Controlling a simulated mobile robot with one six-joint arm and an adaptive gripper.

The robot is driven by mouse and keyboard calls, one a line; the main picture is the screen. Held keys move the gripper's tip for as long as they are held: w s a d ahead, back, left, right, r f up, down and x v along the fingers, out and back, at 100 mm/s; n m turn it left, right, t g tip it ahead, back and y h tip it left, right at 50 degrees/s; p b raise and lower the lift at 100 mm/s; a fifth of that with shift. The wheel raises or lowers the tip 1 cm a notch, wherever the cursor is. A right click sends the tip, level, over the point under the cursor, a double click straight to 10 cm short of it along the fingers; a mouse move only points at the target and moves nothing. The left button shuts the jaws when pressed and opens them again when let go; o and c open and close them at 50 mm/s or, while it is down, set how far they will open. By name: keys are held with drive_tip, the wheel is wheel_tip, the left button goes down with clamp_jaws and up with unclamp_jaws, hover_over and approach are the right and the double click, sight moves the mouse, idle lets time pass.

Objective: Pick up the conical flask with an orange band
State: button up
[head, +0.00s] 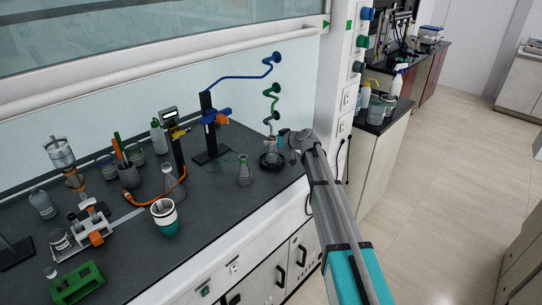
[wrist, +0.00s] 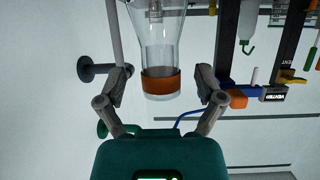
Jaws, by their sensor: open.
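The conical flask with an orange band (wrist: 160,55) is large in the wrist view, clear glass with the orange band around its narrower part. My gripper (wrist: 164,76) is open, with one finger on each side of the flask and visible gaps between fingers and glass. In the head view my gripper (head: 292,139) is at the right end of the hood bench, beside a clear flask (head: 271,146) close to a dark round base. The band is too small to make out there, and my gripper partly covers that area.
Another conical flask (head: 245,176) stands to the left on the dark bench (head: 225,205). Blue and green coiled hoses hang on the back wall.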

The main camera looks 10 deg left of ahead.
drive_tip(key=shift+w+a+f, duration=0.15)
drive_tip(key=shift+w+a, duration=0.05)
drive_tip(key=shift+a, duration=0.05)
idle(0.4)
clamp_jaws()
